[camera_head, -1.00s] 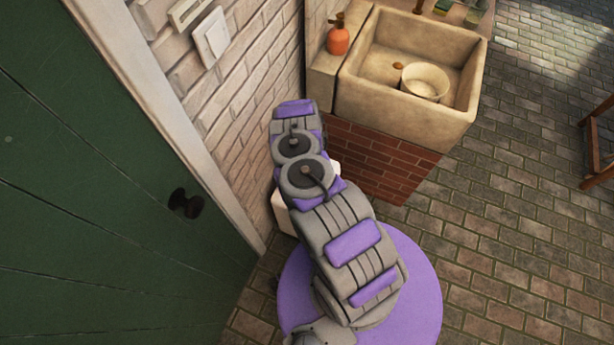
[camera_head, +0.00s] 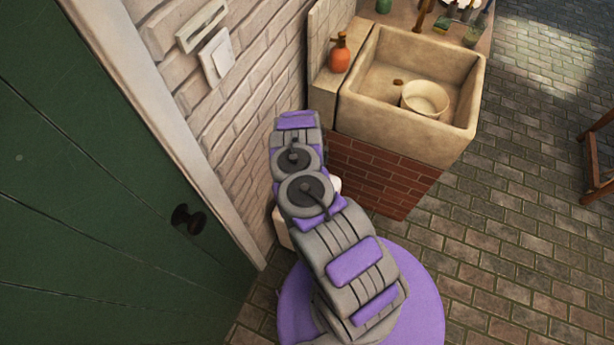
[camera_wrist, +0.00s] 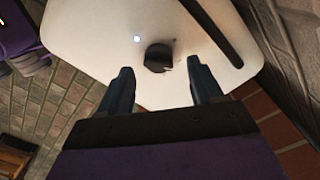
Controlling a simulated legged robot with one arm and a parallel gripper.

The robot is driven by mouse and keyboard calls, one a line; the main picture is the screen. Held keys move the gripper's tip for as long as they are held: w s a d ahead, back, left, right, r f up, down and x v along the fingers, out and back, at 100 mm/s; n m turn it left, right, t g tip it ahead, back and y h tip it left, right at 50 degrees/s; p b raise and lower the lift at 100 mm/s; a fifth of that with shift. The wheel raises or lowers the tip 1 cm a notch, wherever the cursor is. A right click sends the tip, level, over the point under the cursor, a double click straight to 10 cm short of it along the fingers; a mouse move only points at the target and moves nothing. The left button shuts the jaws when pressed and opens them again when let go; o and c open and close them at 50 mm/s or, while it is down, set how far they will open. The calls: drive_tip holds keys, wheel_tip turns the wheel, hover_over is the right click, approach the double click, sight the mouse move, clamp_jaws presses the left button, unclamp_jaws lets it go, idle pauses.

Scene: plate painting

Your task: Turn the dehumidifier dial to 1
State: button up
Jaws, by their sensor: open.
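The dehumidifier (camera_wrist: 95,30) is a white, rounded box that fills the upper part of the wrist view. Its dark round dial (camera_wrist: 158,57) sits on the white top, with a small light spot to its upper left. My gripper (camera_wrist: 160,82) is open and empty, with its two dark fingers apart. The dial shows between and just beyond the fingertips, apparently untouched. The dial's number marks are too small to read. In the head view my arm hides most of the dehumidifier, leaving a pale piece (camera_head: 283,228) beside the wall.
A stone sink (camera_head: 408,128) with a bowl (camera_head: 425,98) stands on a brick base (camera_head: 375,175) beyond my arm. An orange bottle (camera_head: 340,56) stands at its left. A white brick wall (camera_head: 245,110) and green door (camera_head: 90,200) are at the left.

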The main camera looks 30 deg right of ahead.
wheel_tip(320, 180, up, 15)
drive_tip(key=p, duration=0.7)
drive_tip(key=shift+a+f, duration=0.15)
drive_tip(key=shift+f, duration=0.05)
